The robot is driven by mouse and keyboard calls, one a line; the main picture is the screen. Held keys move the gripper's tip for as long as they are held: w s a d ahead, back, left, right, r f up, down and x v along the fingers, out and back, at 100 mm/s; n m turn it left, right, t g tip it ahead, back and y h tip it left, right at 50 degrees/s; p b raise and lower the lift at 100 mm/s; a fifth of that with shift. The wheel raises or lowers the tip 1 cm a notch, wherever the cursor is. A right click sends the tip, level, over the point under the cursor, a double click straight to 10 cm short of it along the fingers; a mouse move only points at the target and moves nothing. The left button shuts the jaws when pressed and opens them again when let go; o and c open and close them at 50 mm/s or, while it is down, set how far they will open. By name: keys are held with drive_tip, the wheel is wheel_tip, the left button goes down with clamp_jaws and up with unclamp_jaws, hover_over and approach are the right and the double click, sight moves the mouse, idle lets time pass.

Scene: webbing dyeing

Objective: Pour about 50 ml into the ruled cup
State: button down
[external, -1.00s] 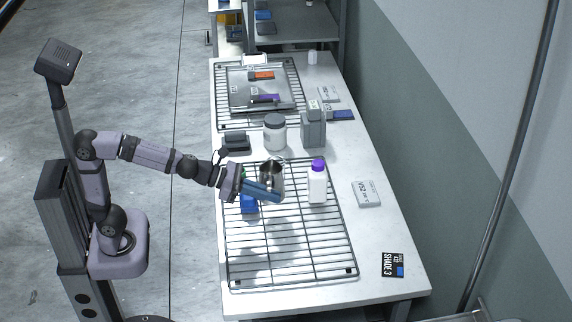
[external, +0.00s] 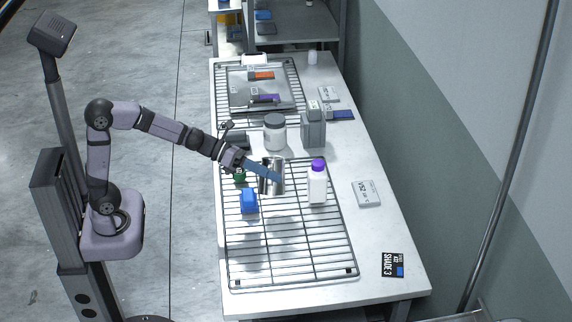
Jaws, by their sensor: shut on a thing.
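My gripper (external: 267,173) is shut on a shiny metal cup (external: 272,187), its blue fingers lying across the cup's side. The cup is held above the far part of the front wire rack (external: 290,262) and looks roughly upright. What is inside it cannot be seen. A white bottle with a purple cap (external: 318,186) stands upright just right of the cup, on the rack. A blue item (external: 249,201) and a green-topped item (external: 239,177) are at the rack's left side. I cannot make out any ruled marks, so I cannot tell which thing is the ruled cup.
A grey-lidded white jar (external: 275,133) and a grey canister (external: 313,130) stand behind the rack. A metal tray (external: 262,90) lies on the far rack. A label box (external: 367,194) and a dark shade card (external: 393,264) lie at the right. The rack's near part is clear.

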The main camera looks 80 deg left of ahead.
sight(272, 164)
drive_tip(key=shift+w+a+r+n+h+p, duration=0.15)
drive_tip(key=shift+a+r+n+p, duration=0.1)
drive_tip(key=shift+a+p, duration=0.2)
drive_tip(key=shift+w+a+r+n+h+p, duration=0.1)
drive_tip(key=shift+a+n+h+p, duration=0.05)
drive_tip(key=shift+a+n+p, duration=0.2)
drive_tip(key=shift+a+r+n+h+p, duration=0.35)
drive_tip(key=shift+r+p, duration=0.45)
drive_tip(key=shift+p, duration=0.35)
drive_tip(key=shift+w+a+f+n+h+p, duration=0.1)
drive_tip(key=shift+w+a+n+h+p, duration=0.05)
drive_tip(key=shift+a+n+h+p, duration=0.4)
drive_tip(key=shift+w+a+r+n+t+p, duration=0.1)
drive_tip(key=shift+a+r+n+t+p, duration=0.25)
drive_tip(key=shift+r+n+p, duration=0.2)
drive_tip(key=shift+w+a+r+n+h+p, duration=0.1)
drive_tip(key=shift+a+r+n+h+p, duration=0.4)
drive_tip(key=shift+a+n, duration=0.1)
drive_tip(key=shift+w+a+r+n, duration=0.1)
drive_tip(key=shift+a+r+n, duration=0.2)
drive_tip(key=shift+a+n, duration=0.05)
drive_tip(key=shift+w+a+r+n+t+h+p, duration=0.1)
drive_tip(key=shift+a+r+n+t+h+p, duration=0.1)
drive_tip(key=shift+a+p, duration=0.35)
drive_tip(key=shift+w+a+r+n+t+h+p, duration=0.1)
drive_tip(key=shift+a+n+p, duration=0.15)
drive_tip(key=shift+p, duration=0.35)
drive_tip(key=shift+a+r+p, duration=0.1)
drive_tip(key=shift+a+p, duration=0.3)
drive_tip(key=shift+p, duration=0.05)
